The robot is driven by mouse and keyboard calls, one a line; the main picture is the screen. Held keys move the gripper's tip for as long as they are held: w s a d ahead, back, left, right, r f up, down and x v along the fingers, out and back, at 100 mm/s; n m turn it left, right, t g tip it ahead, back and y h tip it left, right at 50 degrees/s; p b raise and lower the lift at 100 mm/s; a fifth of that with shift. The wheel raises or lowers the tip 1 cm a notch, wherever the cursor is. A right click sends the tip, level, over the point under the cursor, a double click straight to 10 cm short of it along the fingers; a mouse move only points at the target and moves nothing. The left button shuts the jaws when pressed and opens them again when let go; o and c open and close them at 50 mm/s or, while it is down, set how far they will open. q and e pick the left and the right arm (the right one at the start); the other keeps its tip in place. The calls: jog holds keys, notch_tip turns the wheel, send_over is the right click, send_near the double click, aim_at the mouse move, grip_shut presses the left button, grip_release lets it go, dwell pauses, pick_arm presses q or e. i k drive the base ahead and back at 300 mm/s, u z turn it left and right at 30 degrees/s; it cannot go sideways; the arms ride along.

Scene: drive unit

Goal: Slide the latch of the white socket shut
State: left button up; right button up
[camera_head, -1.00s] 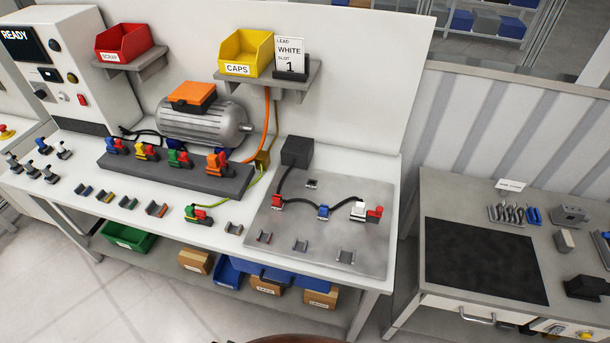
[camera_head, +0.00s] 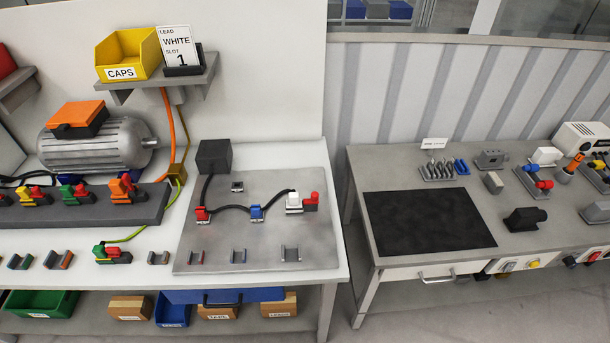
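A white connector block (camera_head: 293,202) sits on the grey metal plate (camera_head: 230,258) at the right end of the white bench. A red piece, which looks like its latch (camera_head: 311,200), sticks out on its right side. A black cable (camera_head: 272,203) runs into the white block from the left. Whether the latch is open or shut is too small to tell. A card reading "LEAD WHITE SLOT 1" (camera_head: 177,45) stands on the shelf above. Neither of my grippers is in view.
On the plate are a blue connector (camera_head: 256,213), a red connector (camera_head: 201,214) and several empty grey holders. A black box (camera_head: 214,157) stands at its back. A gap separates the white bench from the grey bench with a black mat (camera_head: 428,223).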

aim_at(314, 200)
jog(key=z, duration=0.05)
jog(key=k, duration=0.5)
jog(key=u, duration=1)
jog(key=i, duration=0.75)
jog(key=z, duration=1)
